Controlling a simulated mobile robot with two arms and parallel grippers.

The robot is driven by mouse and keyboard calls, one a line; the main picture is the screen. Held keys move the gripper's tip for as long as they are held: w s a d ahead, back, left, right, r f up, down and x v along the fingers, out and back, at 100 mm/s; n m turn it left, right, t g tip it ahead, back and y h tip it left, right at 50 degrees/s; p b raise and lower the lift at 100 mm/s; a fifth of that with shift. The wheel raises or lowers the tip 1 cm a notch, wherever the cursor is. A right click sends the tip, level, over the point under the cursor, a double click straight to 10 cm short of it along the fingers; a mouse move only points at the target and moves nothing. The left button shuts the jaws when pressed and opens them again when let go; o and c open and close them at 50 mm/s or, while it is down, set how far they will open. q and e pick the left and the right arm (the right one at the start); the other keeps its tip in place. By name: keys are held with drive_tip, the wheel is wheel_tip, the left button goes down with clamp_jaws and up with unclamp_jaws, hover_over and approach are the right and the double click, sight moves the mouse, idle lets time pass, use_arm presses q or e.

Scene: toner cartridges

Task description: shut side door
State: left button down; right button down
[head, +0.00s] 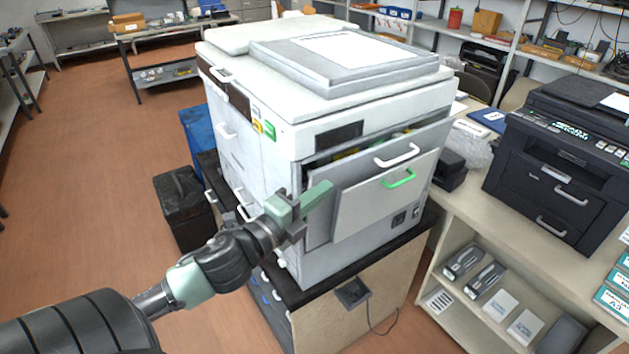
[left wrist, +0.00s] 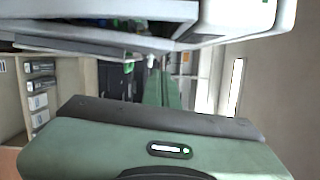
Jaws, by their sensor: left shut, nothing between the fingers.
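The white copier (head: 265,180) stands on a dark-topped cabinet. On its side facing me, a pale side door (head: 350,212) with a green handle (head: 398,178) and a white handle above it stands ajar. A dark gap with yellow and green parts shows behind its top edge. My left gripper (head: 318,197) is shut and empty, at the door's left edge; I cannot tell whether it touches. In the left wrist view its green fingers (left wrist: 162,88) point ahead, below a pale copier panel edge (left wrist: 110,10). My right gripper is not in view.
A black printer (head: 555,165) stands on the bench at right, above a shelf with boxes (head: 497,303). A black case (head: 183,205) and blue bin (head: 198,135) stand left of the copier. A cable hangs from the cabinet. Open floor lies at left.

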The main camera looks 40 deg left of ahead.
sight(311, 179)
use_arm(q)
drive_tip(key=shift+w+a+r, duration=0.1)
drive_tip(key=shift+w+a, duration=0.15)
drive_tip(key=shift+a, duration=0.7)
drive_tip(key=shift+w+a+r+p, duration=0.15)
drive_tip(key=shift+a+p, duration=0.2)
drive_tip(key=shift+p, duration=0.15)
drive_tip(key=shift+w+a+r+p, duration=0.15)
drive_tip(key=shift+a+p, duration=0.15)
drive_tip(key=shift+p, duration=0.2)
drive_tip(key=shift+a+n, duration=0.3)
drive_tip(key=shift+n, duration=0.1)
drive_tip(key=shift+f, duration=0.15)
